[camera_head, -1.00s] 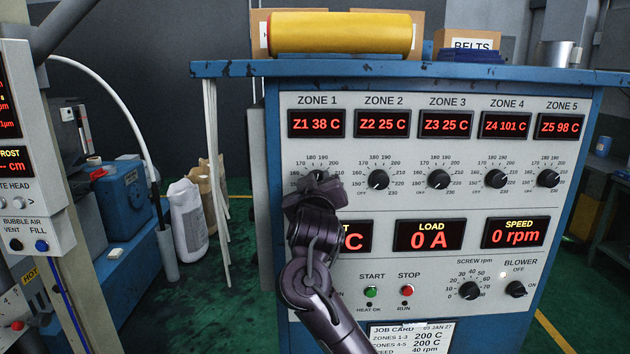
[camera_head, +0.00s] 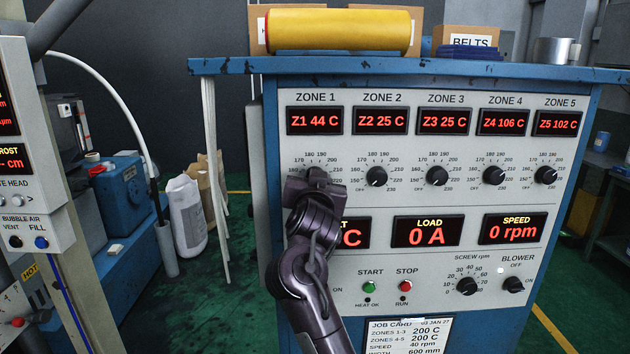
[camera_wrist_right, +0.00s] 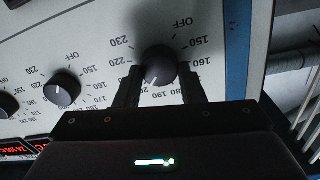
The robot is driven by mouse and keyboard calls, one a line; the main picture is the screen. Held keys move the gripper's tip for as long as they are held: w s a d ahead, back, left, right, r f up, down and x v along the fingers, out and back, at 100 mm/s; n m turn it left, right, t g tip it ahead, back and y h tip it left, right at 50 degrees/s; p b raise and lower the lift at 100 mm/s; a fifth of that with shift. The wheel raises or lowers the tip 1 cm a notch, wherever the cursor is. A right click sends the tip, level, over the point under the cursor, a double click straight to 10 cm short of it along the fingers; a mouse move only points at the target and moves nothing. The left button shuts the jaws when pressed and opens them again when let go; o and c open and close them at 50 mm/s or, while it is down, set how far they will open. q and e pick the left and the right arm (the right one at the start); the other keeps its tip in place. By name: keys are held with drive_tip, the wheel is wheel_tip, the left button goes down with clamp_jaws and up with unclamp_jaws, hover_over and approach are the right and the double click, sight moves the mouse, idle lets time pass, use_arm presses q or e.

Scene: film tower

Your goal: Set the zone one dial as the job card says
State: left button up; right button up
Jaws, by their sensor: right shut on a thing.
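My right gripper (camera_head: 316,178) is at the zone one dial and hides most of it in the head view. In the right wrist view its two fingers (camera_wrist_right: 161,82) are shut on the round black zone one dial (camera_wrist_right: 158,62), one on each side. That view is upside down. The dial's white mark points near 200, on the side towards 190. The zone one display (camera_head: 315,121) reads Z1 44 C. The job card (camera_head: 409,336) at the panel's bottom reads 200 C for zones 1-3. My left gripper is not in view.
The zone two dial (camera_head: 376,176) is the nearest neighbour on the right. START (camera_head: 369,287) and STOP (camera_head: 405,286) buttons are lower down. A yellow roll (camera_head: 338,31) lies on top of the cabinet. My forearm covers part of a lower display.

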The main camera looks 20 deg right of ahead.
drive_tip(key=shift+f, duration=0.25)
drive_tip(key=o, duration=1)
drive_tip(key=shift+r, duration=0.1)
